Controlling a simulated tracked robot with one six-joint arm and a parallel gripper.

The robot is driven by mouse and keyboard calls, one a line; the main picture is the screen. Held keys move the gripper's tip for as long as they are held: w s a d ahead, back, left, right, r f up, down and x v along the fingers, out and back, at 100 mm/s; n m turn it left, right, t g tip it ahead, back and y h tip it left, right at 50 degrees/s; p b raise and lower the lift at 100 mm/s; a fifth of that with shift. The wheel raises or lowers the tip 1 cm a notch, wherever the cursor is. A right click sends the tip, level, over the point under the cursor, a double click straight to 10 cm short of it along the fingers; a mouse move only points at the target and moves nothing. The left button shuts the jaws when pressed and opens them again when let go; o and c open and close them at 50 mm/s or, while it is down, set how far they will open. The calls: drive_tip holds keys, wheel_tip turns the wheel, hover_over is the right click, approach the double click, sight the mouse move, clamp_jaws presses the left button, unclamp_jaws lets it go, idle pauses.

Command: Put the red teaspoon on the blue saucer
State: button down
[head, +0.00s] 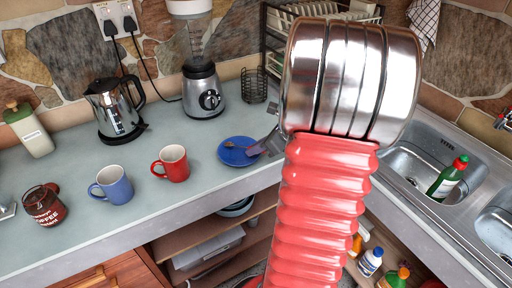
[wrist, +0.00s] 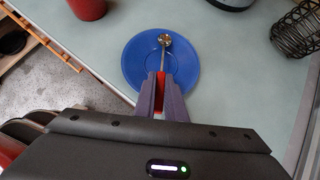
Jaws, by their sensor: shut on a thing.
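The blue saucer (head: 232,154) lies on the grey counter near its front edge, and it also shows in the wrist view (wrist: 190,62). The red teaspoon (wrist: 160,78) has a red handle and a metal bowl. My gripper (wrist: 161,82) is shut on the red handle. The bowl of the spoon is over the saucer; I cannot tell whether it touches it. In the head view my gripper (head: 262,149) reaches the saucer's right side, and a small part of the spoon (head: 231,145) shows. My arm hides the area to the right.
A red mug (head: 172,163) and a blue mug (head: 112,186) stand left of the saucer. A blender (head: 203,90) and a wire basket (head: 254,85) stand behind it. The counter's front edge is close. A sink (head: 420,165) with a green bottle (head: 447,180) is at the right.

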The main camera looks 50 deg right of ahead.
drive_tip(key=shift+f, duration=0.1)
drive_tip(key=c, duration=1.7)
unclamp_jaws()
drive_tip(key=shift+c, duration=0.2)
drive_tip(key=v, duration=1.3)
drive_tip(key=shift+s+r, duration=0.25)
drive_tip(key=shift+r, duration=0.15)
drive_tip(key=shift+r, duration=2.3)
